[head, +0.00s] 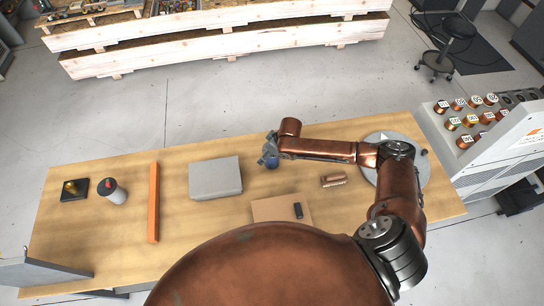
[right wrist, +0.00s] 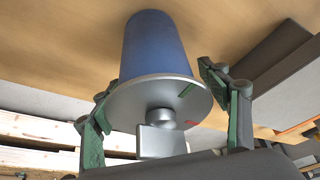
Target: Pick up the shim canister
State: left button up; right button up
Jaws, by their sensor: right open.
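A blue canister (right wrist: 158,45) with a wide silver lid and knob stands on the wooden table; I take it as the shim canister. In the head view the canister (head: 271,163) shows only partly, under my right gripper (head: 268,152). In the right wrist view my right gripper (right wrist: 155,95) is open, with one green-and-grey finger on each side of the lid and knob. I see no grip on the canister. The lid has a small green mark and a red mark. My left gripper is not in view.
The wooden table (head: 225,230) also holds a grey box (head: 215,178), an orange bar (head: 153,203), a grey cylinder with a dark base (head: 112,191), a black block (head: 74,190), a brown brush-like item (head: 333,180) and a grey disc (head: 370,172).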

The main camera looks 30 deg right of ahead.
jog(key=shift+r, duration=0.1)
jog(key=c, duration=1.4)
